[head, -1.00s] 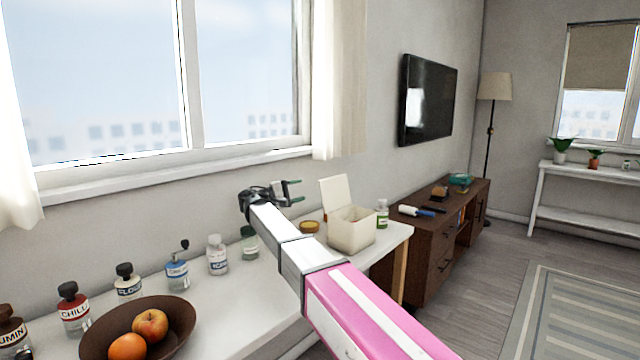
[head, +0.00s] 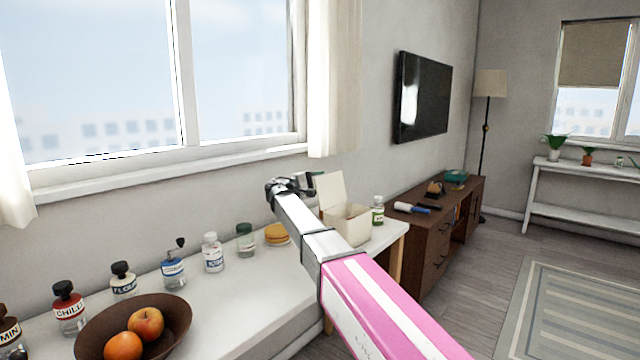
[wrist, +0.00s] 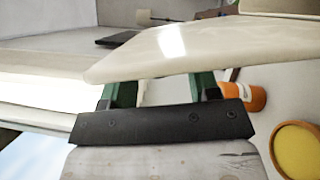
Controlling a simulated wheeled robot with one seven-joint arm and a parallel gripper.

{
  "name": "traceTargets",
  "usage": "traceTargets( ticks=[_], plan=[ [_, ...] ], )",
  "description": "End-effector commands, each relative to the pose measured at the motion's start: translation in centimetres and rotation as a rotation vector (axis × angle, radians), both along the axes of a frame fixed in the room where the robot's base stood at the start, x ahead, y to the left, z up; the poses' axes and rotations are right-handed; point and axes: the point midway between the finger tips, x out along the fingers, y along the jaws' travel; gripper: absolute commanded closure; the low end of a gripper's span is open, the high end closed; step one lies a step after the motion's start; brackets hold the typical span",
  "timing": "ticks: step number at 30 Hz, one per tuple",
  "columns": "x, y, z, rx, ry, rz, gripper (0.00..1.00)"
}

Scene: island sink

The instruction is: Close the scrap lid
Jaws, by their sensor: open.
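The scrap bin is a cream box (head: 350,226) near the right end of the white counter. Its cream lid (head: 331,190) stands open, raised at the box's back left side. In the wrist view the lid (wrist: 205,48) is a broad pale panel across the upper middle. My gripper (head: 308,182) is open, close to the lid's left side near its upper edge. In the wrist view its green fingers (wrist: 160,90) reach up to the lid's near edge, which hides their tips. I cannot tell whether they touch it. The box's inside is mostly hidden in the head view.
A low round yellow-orange container (head: 277,235) and several jars, such as a green-lidded one (head: 245,241), line the counter's back. A green-labelled bottle (head: 377,210) stands right of the box. A brown bowl of fruit (head: 170,308) is at the front left. My arm crosses above the counter.

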Motion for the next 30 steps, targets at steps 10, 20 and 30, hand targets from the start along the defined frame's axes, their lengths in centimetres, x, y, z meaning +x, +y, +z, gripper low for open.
traceTargets(
  ticks=[10,20,30],
  plan=[
    [0.0,0.0,0.0,0.0,0.0,0.0,1.0],
    [-0.2,-0.1,0.2,0.019,-0.016,0.0,1.0],
    [-1.5,-1.6,1.2,0.168,-0.141,0.0,1.0]
  ],
)
